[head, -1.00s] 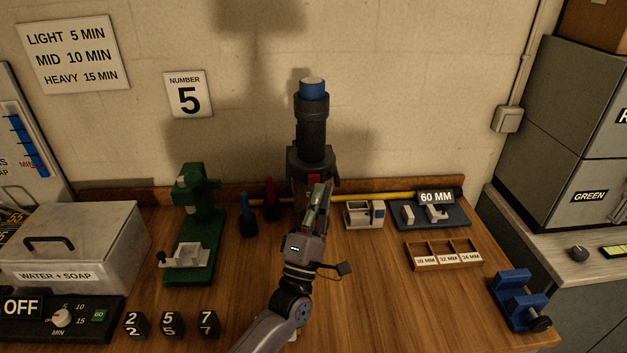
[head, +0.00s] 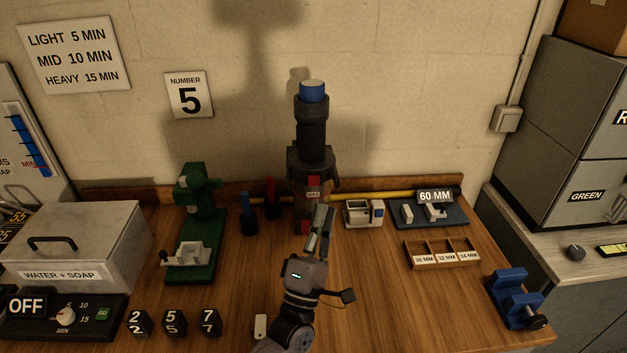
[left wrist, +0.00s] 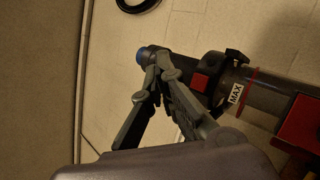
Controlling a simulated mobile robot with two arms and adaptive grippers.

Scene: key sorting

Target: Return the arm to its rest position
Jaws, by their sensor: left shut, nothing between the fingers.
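My left gripper (head: 318,232) is over the middle of the wooden bench, its fingers pointing up and away toward the back. The fingers are together and hold nothing. In the left wrist view my fingers (left wrist: 158,72) meet in front of the same device (left wrist: 262,92), which shows a red block and a MAX label. My right gripper is in neither view.
A green press (head: 197,225), number blocks (head: 171,322) and a WATER + SOAP box (head: 85,245) are left of my arm. A small grey device (head: 363,214), a wooden sorting tray (head: 442,254) and a blue vise (head: 518,298) are on the right.

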